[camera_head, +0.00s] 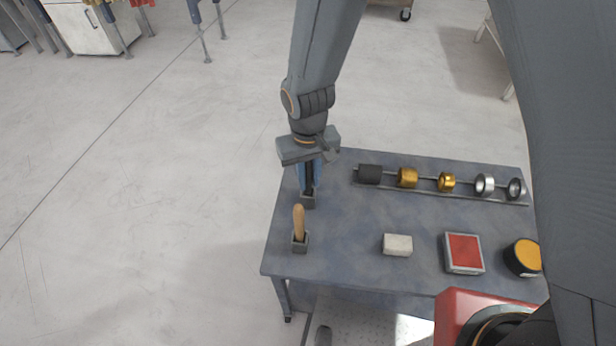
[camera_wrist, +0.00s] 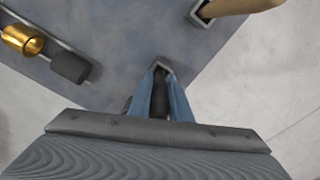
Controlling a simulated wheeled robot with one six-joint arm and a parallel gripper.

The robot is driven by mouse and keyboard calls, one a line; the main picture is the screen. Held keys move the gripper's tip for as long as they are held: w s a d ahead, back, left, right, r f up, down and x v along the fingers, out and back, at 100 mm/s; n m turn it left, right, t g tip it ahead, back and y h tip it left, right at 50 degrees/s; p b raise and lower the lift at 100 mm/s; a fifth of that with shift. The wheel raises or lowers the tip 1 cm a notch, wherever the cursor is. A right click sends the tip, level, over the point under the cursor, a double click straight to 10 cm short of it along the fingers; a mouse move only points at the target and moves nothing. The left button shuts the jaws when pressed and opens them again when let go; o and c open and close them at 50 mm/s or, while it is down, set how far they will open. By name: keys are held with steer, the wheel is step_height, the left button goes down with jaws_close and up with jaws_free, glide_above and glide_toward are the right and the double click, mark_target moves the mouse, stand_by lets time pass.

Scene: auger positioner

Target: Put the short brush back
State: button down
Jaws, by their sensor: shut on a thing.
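My gripper (camera_head: 308,182) points down over the left side of the table, its blue fingers shut on a dark, slim handle (camera_head: 309,175). I take this to be the short brush; its lower part is hidden. Directly below is a small grey square holder (camera_head: 308,202). The brush's lower end seems to be at or in this holder, but I cannot tell how deep. In the wrist view the dark brush (camera_wrist: 159,98) is between the blue fingers (camera_wrist: 160,90), in line with the holder (camera_wrist: 161,64). A wooden-handled brush (camera_head: 299,222) stands upright in a nearer holder (camera_head: 300,244).
A rod with several dark, gold and silver rings (camera_head: 446,182) lies along the back of the blue-grey table (camera_head: 345,222). A pale block (camera_head: 397,244), a red-topped tray (camera_head: 463,252) and a round yellow-topped tin (camera_head: 524,257) stand near the front. The table's middle is clear.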

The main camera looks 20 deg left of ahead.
steer(key=shift+f, duration=0.3)
steer(key=c, duration=1.6)
jaws_free()
steer(key=shift+f, duration=0.1)
steer(key=shift+c, duration=0.2)
step_height(320, 180, up, 12)
steer(key=b, duration=0.3)
steer(key=shift+r, duration=0.2)
steer(key=d+r+m+t, duration=0.1)
steer(key=d+m, duration=0.5)
steer(key=d, duration=2.5)
steer(key=shift+s+d+r+m, duration=0.3)
steer(key=shift+s+d+r, duration=0.1)
steer(key=shift+r, duration=0.2)
